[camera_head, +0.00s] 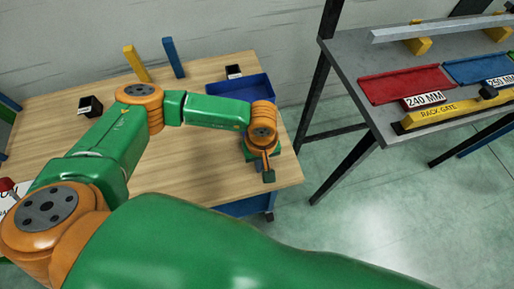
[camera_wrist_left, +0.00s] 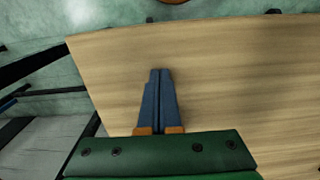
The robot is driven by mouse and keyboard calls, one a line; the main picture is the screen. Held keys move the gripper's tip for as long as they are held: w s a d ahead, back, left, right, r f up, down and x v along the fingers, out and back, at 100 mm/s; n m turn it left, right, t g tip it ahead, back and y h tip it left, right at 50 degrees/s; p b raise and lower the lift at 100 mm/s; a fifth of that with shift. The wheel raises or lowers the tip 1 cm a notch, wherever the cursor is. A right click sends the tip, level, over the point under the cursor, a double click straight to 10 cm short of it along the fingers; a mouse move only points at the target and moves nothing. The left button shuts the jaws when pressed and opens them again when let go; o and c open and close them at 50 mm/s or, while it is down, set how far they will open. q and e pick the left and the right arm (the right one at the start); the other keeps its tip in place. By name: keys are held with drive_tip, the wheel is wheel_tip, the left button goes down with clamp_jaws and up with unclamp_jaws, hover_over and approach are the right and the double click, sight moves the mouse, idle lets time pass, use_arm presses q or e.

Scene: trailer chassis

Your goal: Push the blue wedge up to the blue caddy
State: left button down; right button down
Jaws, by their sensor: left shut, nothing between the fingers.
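A blue open-topped box (camera_head: 228,87), which looks like the blue caddy, sits at the back right of the wooden table, partly hidden by my left arm. A narrow blue upright piece (camera_head: 173,58) stands at the table's back edge; I cannot tell whether it is the blue wedge. No other wedge shows clearly. My left gripper (camera_head: 268,174) points down over the table's right part, in front of the blue box and apart from it. In the left wrist view its dark blue fingers (camera_wrist_left: 159,75) are together, empty, above bare wood. My right gripper is not in view.
A yellow upright piece (camera_head: 136,63) stands left of the blue one. Black labelled blocks (camera_head: 90,106) sit on the wooden table (camera_head: 205,165). A grey bench (camera_head: 350,62) at right holds red and blue trays and a yellow rack gate. Floor lies between bench and table.

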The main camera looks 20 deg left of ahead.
use_arm(q)
drive_tip(key=shift+w+a+r+p, duration=0.2)
drive_tip(key=shift+w+a, duration=0.2)
drive_tip(key=shift+w, duration=0.2)
drive_tip(key=shift+w+a+r+p, duration=0.1)
drive_tip(key=shift+w+a+p, duration=0.05)
drive_tip(key=shift+w+a, duration=0.35)
drive_tip(key=shift+w+a+f, duration=0.1)
drive_tip(key=shift+w+a, duration=0.05)
drive_tip(key=shift+w, duration=0.3)
drive_tip(key=w+a+b, duration=0.1)
drive_tip(key=b, duration=0.1)
drive_tip(key=w+a+b, duration=0.1)
drive_tip(key=w+b, duration=0.1)
drive_tip(key=b, duration=0.1)
drive_tip(key=shift+f, duration=0.35)
drive_tip(key=shift+w+a+r, duration=0.1)
drive_tip(key=shift+w+r, duration=0.1)
drive_tip(key=shift+r, duration=0.2)
